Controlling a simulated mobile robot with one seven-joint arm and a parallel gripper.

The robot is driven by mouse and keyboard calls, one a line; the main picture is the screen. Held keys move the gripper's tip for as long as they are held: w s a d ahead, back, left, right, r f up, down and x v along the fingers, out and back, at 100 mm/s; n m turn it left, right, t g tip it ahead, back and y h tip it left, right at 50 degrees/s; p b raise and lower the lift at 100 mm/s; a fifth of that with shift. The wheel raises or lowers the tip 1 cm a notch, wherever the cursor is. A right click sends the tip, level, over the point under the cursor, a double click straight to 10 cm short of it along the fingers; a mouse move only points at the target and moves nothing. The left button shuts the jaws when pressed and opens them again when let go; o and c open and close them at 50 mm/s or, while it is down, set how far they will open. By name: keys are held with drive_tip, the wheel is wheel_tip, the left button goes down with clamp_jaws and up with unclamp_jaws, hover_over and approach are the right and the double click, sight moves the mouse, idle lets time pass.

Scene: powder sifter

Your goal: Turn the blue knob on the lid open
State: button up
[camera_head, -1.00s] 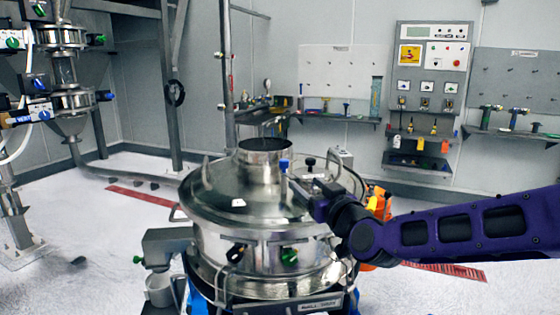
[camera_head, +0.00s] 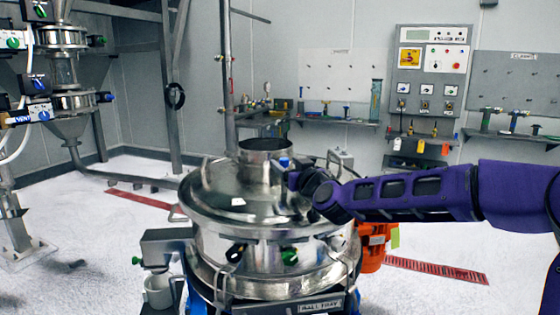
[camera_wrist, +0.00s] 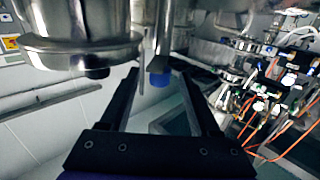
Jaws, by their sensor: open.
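The steel sifter lid (camera_head: 235,195) is a shallow dome with a short open cylinder (camera_head: 265,150) on top. The blue knob (camera_head: 284,162) shows at the top of a post on the lid's right part. My gripper (camera_head: 294,180) is at the post, just right of and below the knob, partly hidden by my own wrist. In the wrist view, which looks turned over, the blue knob (camera_wrist: 160,78) sits at the end of a metal stem. It appears between the two dark, open fingertips of my gripper (camera_wrist: 159,71). I cannot tell whether either finger touches it.
A valve stack (camera_head: 68,75) is at the far left. Wall shelves with tools and a control panel (camera_head: 432,60) are at the back. The floor around is mostly clear.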

drive_tip(key=shift+x, duration=2.6)
drive_tip(key=shift+c, duration=0.3)
clamp_jaws()
